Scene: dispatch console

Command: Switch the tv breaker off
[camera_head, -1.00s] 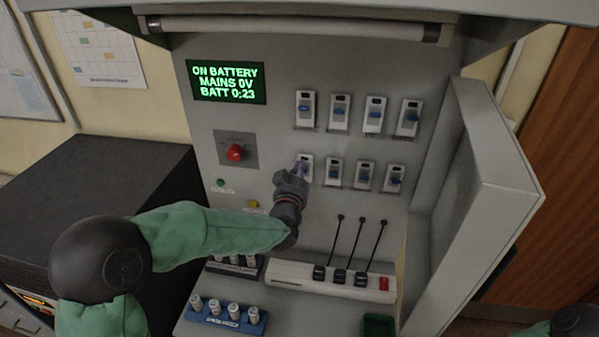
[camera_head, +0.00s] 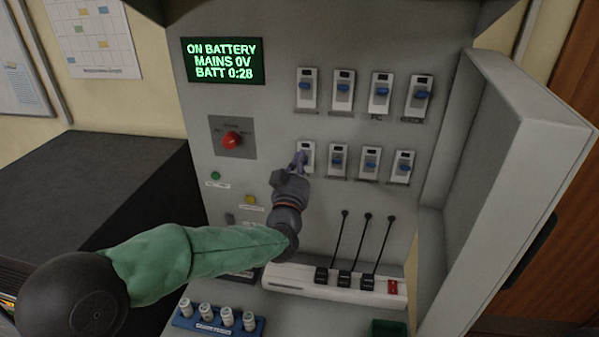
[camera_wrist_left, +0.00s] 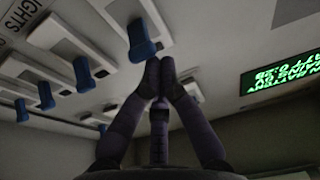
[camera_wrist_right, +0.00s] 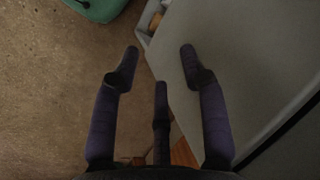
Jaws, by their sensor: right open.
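Two rows of breakers with blue levers are on the grey panel (camera_head: 270,70). My left gripper (camera_head: 300,160) is in front of the leftmost lower breaker (camera_head: 307,150) and covers its lever. In the left wrist view my left fingertips (camera_wrist_left: 160,70) are together, with nothing seen between them. They are close beside a blue lever (camera_wrist_left: 141,42); I cannot tell whether they touch it. Breaker labels are too small to read in the head view, so I cannot tell which is the tv breaker. My right gripper (camera_wrist_right: 160,54) is open and empty, away from the panel.
A display (camera_head: 223,61) reads ON BATTERY, MAINS 0V. A red rotary knob (camera_head: 232,139) is left of the breakers. An open cabinet door (camera_head: 500,180) stands at the right. Below are a white strip (camera_head: 300,284) with black plugs and a blue rack (camera_head: 190,322) of white cylinders.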

